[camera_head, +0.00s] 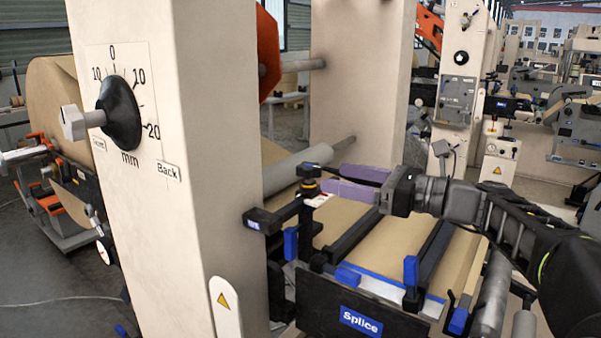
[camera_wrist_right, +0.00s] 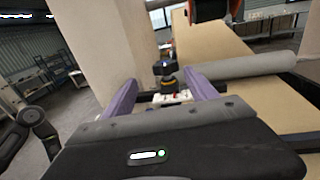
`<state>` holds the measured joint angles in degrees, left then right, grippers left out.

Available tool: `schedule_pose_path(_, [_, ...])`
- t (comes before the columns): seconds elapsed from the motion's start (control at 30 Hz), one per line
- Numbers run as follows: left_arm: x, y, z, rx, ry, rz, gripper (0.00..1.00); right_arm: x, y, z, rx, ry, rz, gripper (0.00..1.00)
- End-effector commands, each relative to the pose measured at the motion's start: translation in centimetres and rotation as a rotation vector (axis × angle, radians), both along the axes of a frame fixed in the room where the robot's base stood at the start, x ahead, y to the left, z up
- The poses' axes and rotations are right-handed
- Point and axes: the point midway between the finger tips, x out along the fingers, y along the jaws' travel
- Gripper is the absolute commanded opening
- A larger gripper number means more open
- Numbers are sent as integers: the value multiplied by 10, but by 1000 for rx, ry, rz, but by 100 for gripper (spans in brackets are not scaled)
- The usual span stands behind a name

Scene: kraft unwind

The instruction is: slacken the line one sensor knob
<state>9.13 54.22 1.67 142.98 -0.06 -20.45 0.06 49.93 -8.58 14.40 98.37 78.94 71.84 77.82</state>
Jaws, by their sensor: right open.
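A small dark knob (camera_head: 309,172) with a yellowish band stands upright on a black bracket beside the cream column. It also shows in the right wrist view (camera_wrist_right: 164,70), ahead between the purple fingers. A white label with red marks lies at its base. My right gripper (camera_head: 331,178) comes in from the right, with its purple fingers spread and pointing at the knob. In the wrist view the fingers stand on either side of the knob's line, and I see no contact. Whether the tips reach the knob is hard to tell. My left gripper is not in view.
The cream column (camera_head: 205,150) carries a larger black dial (camera_head: 122,113) with a millimetre scale. Below the gripper is the splice table (camera_head: 365,315) with blue clamps and black rails. A grey roller (camera_head: 305,163) runs behind the knob over brown paper.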

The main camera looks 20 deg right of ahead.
Motion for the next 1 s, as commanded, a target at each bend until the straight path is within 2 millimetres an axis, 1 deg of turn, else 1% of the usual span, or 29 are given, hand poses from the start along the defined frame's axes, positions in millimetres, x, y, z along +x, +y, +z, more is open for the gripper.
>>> schedule_pose_path(0.1, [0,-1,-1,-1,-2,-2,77,-3,-6,1,8,-8,-20,67])
schedule_pose_path(0.33, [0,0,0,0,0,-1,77,-3,-5,1,8,-7,-17,67])
schedule_pose_path(0.47, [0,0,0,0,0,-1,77,1,-2,1,8,-5,-15,67])
schedule_pose_path(0.57, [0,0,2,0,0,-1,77,8,3,2,8,-5,-15,67])
schedule_pose_path(0.9, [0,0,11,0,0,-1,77,49,33,2,9,-5,-14,67])
schedule_pose_path(1.0, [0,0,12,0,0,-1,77,56,39,2,8,-5,-15,67])
